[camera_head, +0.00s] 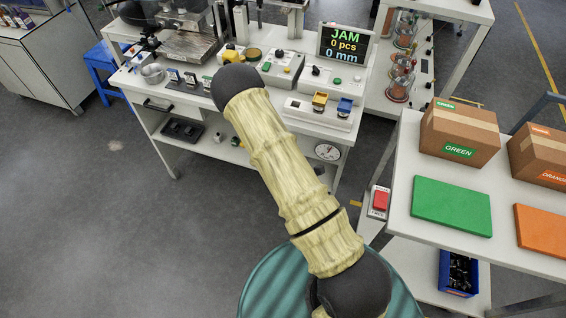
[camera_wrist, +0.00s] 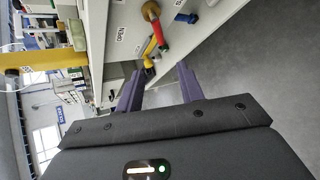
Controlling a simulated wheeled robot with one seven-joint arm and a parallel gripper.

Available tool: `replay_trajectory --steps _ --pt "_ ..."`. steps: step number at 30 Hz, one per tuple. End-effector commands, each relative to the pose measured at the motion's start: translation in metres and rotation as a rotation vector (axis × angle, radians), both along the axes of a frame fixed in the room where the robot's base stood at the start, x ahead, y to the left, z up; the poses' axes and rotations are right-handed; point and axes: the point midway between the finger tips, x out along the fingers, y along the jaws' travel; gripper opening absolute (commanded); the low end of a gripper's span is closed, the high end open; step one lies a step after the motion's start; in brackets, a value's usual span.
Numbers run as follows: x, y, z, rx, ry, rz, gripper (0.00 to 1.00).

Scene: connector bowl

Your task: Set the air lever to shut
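In the wrist view a valve with a round brass-coloured body (camera_wrist: 150,10) sits on the pale bench front. A red lever (camera_wrist: 158,32) runs from it, towards a yellow piece (camera_wrist: 150,47) with a dark end. A label reading OPEN (camera_wrist: 120,34) is beside it; another label near it is too small to read surely. I cannot tell surely which position the lever is in. My gripper (camera_wrist: 161,92) has its two purple fingers apart with nothing between them, a short way from the lever. In the head view my arm hides the gripper and the lever.
In the head view the white bench (camera_head: 205,100) carries devices and a screen (camera_head: 346,44) reading JAM. A table with boxes (camera_head: 459,132) stands right; floor at left is clear.

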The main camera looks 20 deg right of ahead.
Motion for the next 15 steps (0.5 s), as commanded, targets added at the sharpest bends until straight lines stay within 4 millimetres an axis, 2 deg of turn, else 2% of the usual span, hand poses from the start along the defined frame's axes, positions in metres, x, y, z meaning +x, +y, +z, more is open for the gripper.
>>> replay_trajectory --steps 5,9,11,15 --pt "0.0 0.0 0.0 0.0 0.0 0.0 0.38" --pt "0.001 0.0 0.002 0.015 0.004 -0.015 0.1" --pt "0.002 -0.001 0.005 0.042 0.013 -0.039 0.0" --pt "0.006 -0.003 0.017 0.165 0.059 -0.157 0.0"
